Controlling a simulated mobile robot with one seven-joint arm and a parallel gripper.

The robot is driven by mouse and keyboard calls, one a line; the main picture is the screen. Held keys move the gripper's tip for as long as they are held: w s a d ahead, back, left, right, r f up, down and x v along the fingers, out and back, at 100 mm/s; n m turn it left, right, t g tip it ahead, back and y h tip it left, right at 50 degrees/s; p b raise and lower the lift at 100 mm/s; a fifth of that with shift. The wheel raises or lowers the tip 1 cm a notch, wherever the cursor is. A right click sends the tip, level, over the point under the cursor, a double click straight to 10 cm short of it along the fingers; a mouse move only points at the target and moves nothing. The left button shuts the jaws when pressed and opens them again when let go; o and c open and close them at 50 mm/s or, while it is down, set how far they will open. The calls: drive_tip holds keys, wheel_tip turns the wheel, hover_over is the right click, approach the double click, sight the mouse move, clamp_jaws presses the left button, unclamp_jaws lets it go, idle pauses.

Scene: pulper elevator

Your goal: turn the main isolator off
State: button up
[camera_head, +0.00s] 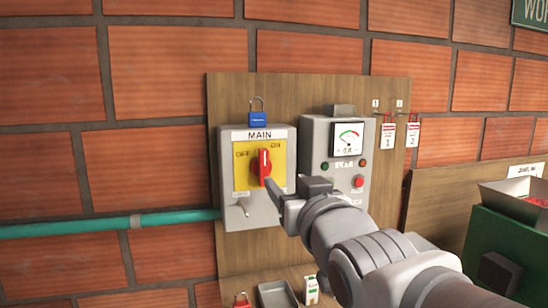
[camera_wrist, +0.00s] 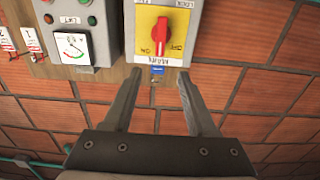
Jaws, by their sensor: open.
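The main isolator (camera_head: 283,205) is a grey box on a wooden board, with a yellow plate marked OFF at left and ON at right. Its red rotary handle (camera_head: 263,168) stands nearly upright, its white mark towards the top, close to the ON side. In the wrist view the box is upside down, with the red handle (camera_wrist: 160,32) above and beyond the fingertips. My gripper (camera_head: 272,186) is in front of the box's lower right, just below the handle in the picture. In the wrist view my gripper (camera_wrist: 160,78) is open, with nothing between its fingers.
A blue padlock (camera_head: 258,116) sits atop the isolator. A grey meter panel (camera_head: 311,140) with buttons stands close at right. Red-and-white tags (camera_head: 388,136) hang beyond it. A small tray (camera_head: 278,294) and a teal pipe (camera_head: 178,218) are lower down.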

sight(265, 161)
drive_tip(key=p+x, duration=0.2)
drive_tip(key=x, duration=1.5)
drive_tip(key=shift+w, duration=0.15)
drive_tip(key=shift+f, duration=0.15)
clamp_jaws()
